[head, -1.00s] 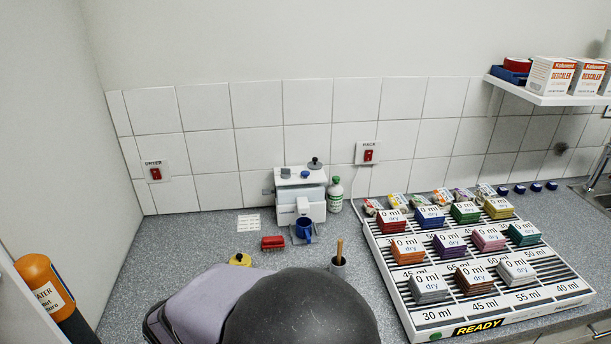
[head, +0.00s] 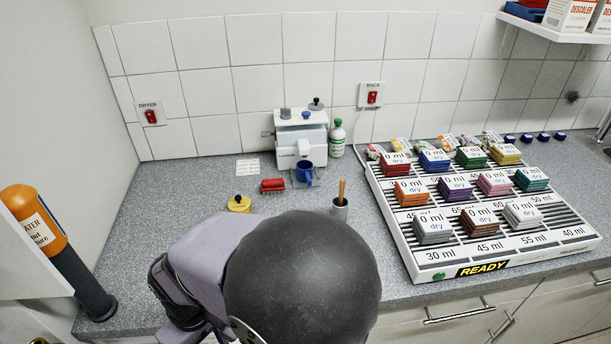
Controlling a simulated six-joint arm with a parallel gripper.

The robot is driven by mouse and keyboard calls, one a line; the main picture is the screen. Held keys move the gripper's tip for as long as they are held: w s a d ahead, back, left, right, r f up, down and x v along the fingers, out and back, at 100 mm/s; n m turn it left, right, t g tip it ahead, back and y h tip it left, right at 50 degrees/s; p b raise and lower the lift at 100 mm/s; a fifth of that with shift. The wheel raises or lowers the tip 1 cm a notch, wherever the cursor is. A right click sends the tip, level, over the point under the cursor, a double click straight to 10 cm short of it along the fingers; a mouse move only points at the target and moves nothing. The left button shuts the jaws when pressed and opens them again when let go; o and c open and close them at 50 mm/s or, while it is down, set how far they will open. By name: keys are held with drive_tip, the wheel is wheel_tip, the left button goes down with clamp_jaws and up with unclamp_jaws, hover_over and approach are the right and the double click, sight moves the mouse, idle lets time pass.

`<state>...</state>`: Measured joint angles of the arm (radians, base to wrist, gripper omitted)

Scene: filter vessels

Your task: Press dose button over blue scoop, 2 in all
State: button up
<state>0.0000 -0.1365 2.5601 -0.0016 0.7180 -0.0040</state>
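The white dosing machine (head: 300,140) stands at the back of the counter against the tiles. On its top are a grey knob, a small blue knob (head: 305,115) and a dark round knob (head: 317,103); I cannot tell which of them is the dose button. The blue scoop (head: 305,174), a cup shape with a handle, sits at the machine's front under its spout. My arm's dark round link (head: 302,275) fills the lower middle of the head view. My gripper's fingers do not show.
A red brush (head: 272,185), a yellow item (head: 239,204) and a grey pot with a wooden handle (head: 340,207) stand in front of the machine. A green-white bottle (head: 337,138) is right of it. The rack (head: 400,235) of coloured vessels, marked READY, fills the right.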

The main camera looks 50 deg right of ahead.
drive_tip(key=shift+c, duration=0.3)
clamp_jaws()
idle(1.5)
